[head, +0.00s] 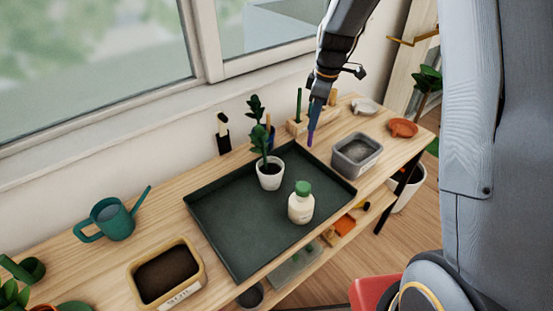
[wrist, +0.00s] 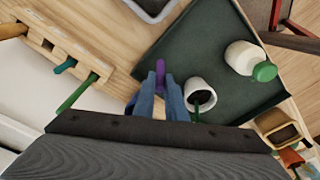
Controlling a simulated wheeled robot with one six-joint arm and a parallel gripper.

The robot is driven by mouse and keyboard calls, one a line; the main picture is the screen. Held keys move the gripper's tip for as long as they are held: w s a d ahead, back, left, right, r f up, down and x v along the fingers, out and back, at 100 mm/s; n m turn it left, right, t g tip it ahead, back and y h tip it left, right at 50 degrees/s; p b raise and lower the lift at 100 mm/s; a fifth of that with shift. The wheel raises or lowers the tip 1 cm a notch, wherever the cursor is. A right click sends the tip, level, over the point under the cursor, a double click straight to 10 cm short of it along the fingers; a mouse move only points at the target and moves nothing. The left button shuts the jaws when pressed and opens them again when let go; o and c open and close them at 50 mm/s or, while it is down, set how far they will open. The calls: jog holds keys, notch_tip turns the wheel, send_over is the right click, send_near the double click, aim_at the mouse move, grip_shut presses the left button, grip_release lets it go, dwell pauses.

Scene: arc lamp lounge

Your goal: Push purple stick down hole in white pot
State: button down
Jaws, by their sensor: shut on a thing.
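The purple stick (head: 310,137) points down below my gripper (head: 315,112), which is shut on it above the back right of the dark tray. In the wrist view the stick (wrist: 160,70) shows between the fingertips (wrist: 162,85). The white pot (head: 269,179) stands on the tray with a leafy green plant in dark soil. The stick is up and to the right of the pot in the head view, apart from it. In the wrist view the pot (wrist: 199,86) is just right of the fingers. I cannot make out a hole in the soil.
The dark green tray (head: 225,230) also holds a white bottle with a green cap (head: 301,205). A grey tub (head: 357,155) stands right of the tray, and a wooden tool rack (wrist: 62,52) is behind. A soil box (head: 166,274) and watering can (head: 112,220) are left.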

jog(key=s+a+p, duration=0.3)
jog(key=s+a, duration=0.5)
jog(key=a, duration=0.4)
notch_tip(320, 180, down, 7)
jog(key=b, duration=0.5)
jog(key=shift+d, duration=0.2)
jog(key=shift+f, duration=0.15)
jog(key=c, duration=1.8)
grip_release()
